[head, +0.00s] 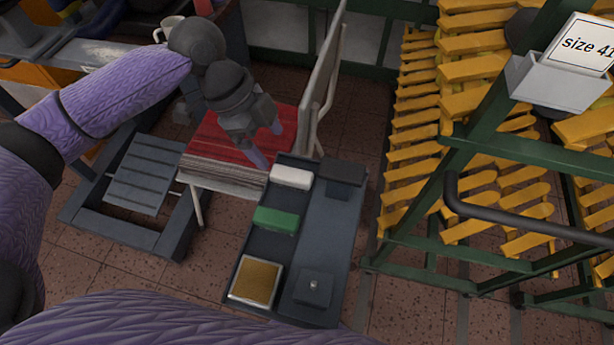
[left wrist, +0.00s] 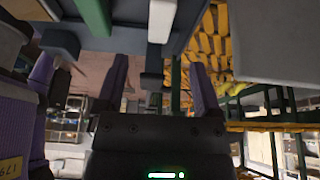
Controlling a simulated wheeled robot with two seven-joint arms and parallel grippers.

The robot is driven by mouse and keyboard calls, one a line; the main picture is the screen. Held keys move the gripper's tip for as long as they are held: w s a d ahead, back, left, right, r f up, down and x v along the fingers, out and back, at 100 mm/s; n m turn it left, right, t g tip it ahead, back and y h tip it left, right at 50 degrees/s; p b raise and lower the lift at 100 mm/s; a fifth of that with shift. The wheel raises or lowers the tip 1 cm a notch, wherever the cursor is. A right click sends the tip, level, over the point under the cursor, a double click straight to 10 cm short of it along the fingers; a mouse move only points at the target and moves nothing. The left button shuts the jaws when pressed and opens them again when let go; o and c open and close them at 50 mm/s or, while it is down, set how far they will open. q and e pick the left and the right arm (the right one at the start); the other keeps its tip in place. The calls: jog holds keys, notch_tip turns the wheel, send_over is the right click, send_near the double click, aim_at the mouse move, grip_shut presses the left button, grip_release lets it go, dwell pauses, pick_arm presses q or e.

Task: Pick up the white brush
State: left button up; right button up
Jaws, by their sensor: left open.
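The white brush (head: 291,177) shows as a small white block at the far left end of a dark grey tray bench (head: 323,235). It also shows in the left wrist view (left wrist: 162,20), near the top, beyond the fingertips. My left gripper (head: 268,143) is open and empty. In the head view its fingers appear just up and left of the white brush, over the red cloth, apart from the brush. Its two purple fingers also show in the left wrist view (left wrist: 159,64), with nothing between them. My right gripper is not in view.
A green block (head: 276,220) and a tan-topped square box (head: 256,281) share the tray bench. A red-covered seat (head: 240,143) with a grey upright frame is beside it. Yellow shoe lasts fill green racks (head: 470,130) at right.

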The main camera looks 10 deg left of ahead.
aim_at(290, 173)
pick_arm(q)
jog(key=b+x, duration=0.4)
jog(key=x, duration=0.5)
jog(key=shift+f+b, duration=0.3)
jog(key=shift+f, duration=0.05)
jog(key=shift+d+f, duration=0.2)
jog(key=shift+f, duration=0.05)
jog(key=shift+r, duration=0.15)
jog(key=shift+c, duration=1.3)
jog(key=c, duration=0.7)
grip_shut()
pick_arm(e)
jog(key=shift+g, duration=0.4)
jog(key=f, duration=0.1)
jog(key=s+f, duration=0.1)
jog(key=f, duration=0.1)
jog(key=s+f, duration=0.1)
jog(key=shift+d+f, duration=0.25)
